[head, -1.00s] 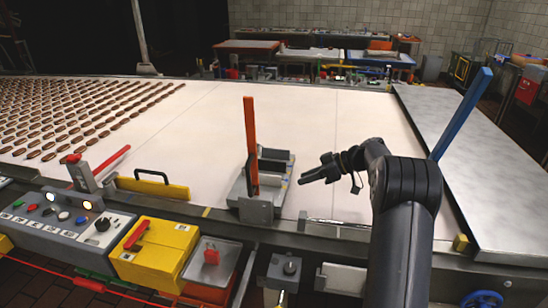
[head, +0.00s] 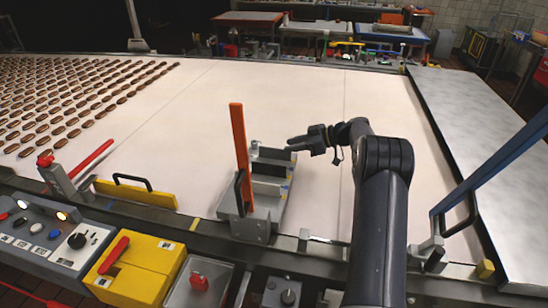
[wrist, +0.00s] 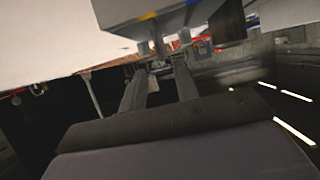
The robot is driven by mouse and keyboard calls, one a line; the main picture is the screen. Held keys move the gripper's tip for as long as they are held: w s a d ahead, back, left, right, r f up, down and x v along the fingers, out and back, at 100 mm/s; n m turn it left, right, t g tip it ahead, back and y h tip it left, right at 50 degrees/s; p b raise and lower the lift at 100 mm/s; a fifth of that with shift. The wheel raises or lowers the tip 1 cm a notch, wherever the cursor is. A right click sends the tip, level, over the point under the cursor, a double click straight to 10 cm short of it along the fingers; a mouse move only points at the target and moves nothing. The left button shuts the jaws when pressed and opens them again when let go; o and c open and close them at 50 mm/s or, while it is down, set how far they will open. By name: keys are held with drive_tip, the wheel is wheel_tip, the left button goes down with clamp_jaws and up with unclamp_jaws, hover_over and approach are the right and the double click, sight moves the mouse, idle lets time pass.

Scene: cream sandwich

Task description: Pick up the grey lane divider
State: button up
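On the pale belt (head: 310,110), a grey holder (head: 262,213) stands beside an upright orange lever (head: 239,145). Several bar-shaped pieces lie across it. One is a light grey bar (head: 268,187) near the middle, and darker ones lie behind it; I cannot tell for sure which is the grey lane divider. My gripper (head: 290,143) is just right of the holder's far end, apart from the bars. In the wrist view, the two fingers of my gripper (wrist: 160,78) are spread with nothing between them. A grey block (wrist: 150,22) with yellow and blue marks shows beyond them.
A blue lever (head: 495,160) slants up at the right, by a metal plate (head: 470,110). A yellow bar with a handle (head: 135,192) and a red lever (head: 92,158) stand left of the holder. Rows of brown biscuits (head: 75,100) lie far left. The belt behind the holder is clear.

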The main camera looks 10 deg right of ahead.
sight(276, 152)
drive_tip(key=shift+w+a+f, duration=0.3)
drive_tip(key=shift+a, duration=0.3)
drive_tip(key=p+x, duration=0.2)
drive_tip(key=x, duration=0.2)
drive_tip(key=shift+s+a+f+p, duration=0.25)
drive_tip(key=shift+f+p, duration=0.15)
drive_tip(key=shift+f, duration=0.1)
drive_tip(key=shift+w+a+f, duration=0.1)
drive_tip(key=shift+a+f, duration=0.15)
drive_tip(key=shift+c, duration=0.5)
clamp_jaws()
